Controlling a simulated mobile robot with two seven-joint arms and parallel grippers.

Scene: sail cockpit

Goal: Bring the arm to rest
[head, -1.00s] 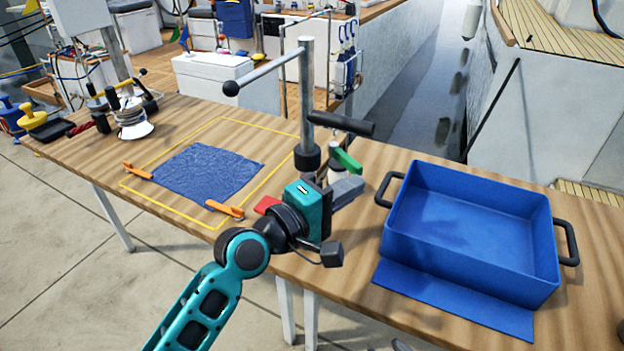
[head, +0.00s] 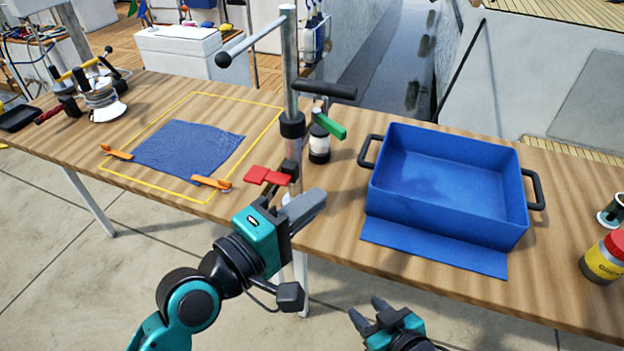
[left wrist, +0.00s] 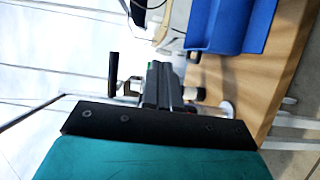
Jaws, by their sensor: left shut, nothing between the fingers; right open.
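My left arm comes in from the bottom left in the head view. Its teal wrist ends in my left gripper (head: 318,199), whose grey fingers are shut together with nothing between them. It is by the table's front edge, below the metal post and left of the blue bin. In the left wrist view the shut fingers (left wrist: 160,85) point at the post area, with the table (left wrist: 265,90) to the right. My right gripper (head: 366,310) is at the bottom of the head view, in front of the table, with its fingers apart and empty.
A metal post (head: 291,70) with black handles stands on the wooden table beside red flat pieces (head: 268,175). A blue bin (head: 440,222) is at the right. A blue cloth (head: 188,148) with orange clips lies left. A red-lidded jar (head: 605,260) stands far right.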

